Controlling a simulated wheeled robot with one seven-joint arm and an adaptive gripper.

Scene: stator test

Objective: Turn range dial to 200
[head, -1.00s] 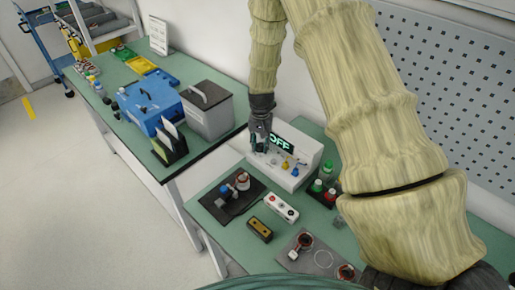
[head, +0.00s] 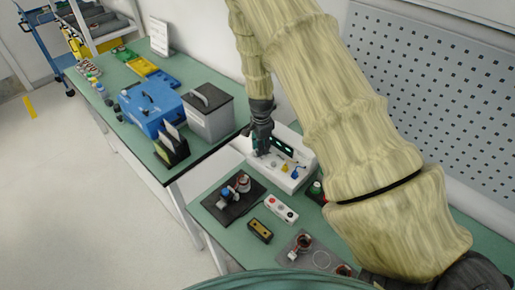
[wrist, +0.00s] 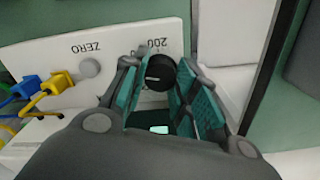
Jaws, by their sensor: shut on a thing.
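The white tester (head: 291,179) stands at the back of the near green bench, with a dark display (head: 283,147) partly behind my gripper. Its reading is not legible. In the wrist view the black range dial (wrist: 160,72) sits on the white panel (wrist: 55,52), with an upside-down "200" label just above it in the picture. My gripper (wrist: 161,78) has its teal-padded fingers on both sides of the dial, shut on it. The dial's pointer direction cannot be made out. In the head view my gripper (head: 261,149) reaches down at the tester's left part, hiding the dial.
A grey ZERO button (wrist: 89,68) and blue (wrist: 26,86) and yellow plugs (wrist: 58,82) lie left of the dial. A motor on a black mat (head: 234,205), a button box (head: 281,208) and a yellow-topped block (head: 260,230) lie in front of the tester.

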